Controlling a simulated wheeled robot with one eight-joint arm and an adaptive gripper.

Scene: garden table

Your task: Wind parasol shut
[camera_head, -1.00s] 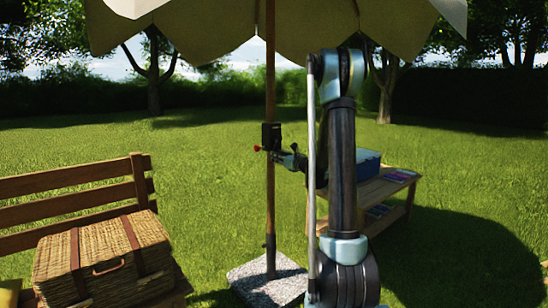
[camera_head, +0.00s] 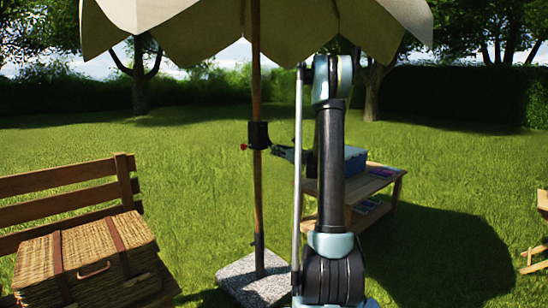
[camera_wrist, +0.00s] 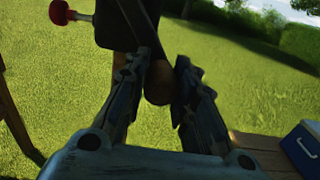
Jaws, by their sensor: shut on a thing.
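The parasol's cream canopy (camera_head: 330,25) is spread wide at the top of the head view, its scalloped edge hanging down. Its wooden pole (camera_head: 257,200) stands upright in a stone base (camera_head: 250,280). A black crank housing (camera_head: 258,135) with a red knob (camera_head: 243,146) is on the pole; the red knob also shows in the wrist view (camera_wrist: 61,12). My gripper (camera_head: 283,152) is right of the housing, partly hidden by my arm. In the wrist view its fingers (camera_wrist: 166,88) are closed around the brown crank knob (camera_wrist: 158,90), below the dark crank arm (camera_wrist: 135,20).
A wicker hamper (camera_head: 85,262) sits on a wooden bench (camera_head: 65,187) at left. A low wooden table (camera_head: 375,182) with a blue box (camera_head: 354,160) stands behind my arm. Wooden furniture (camera_head: 540,245) shows at the right edge. Open lawn lies between.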

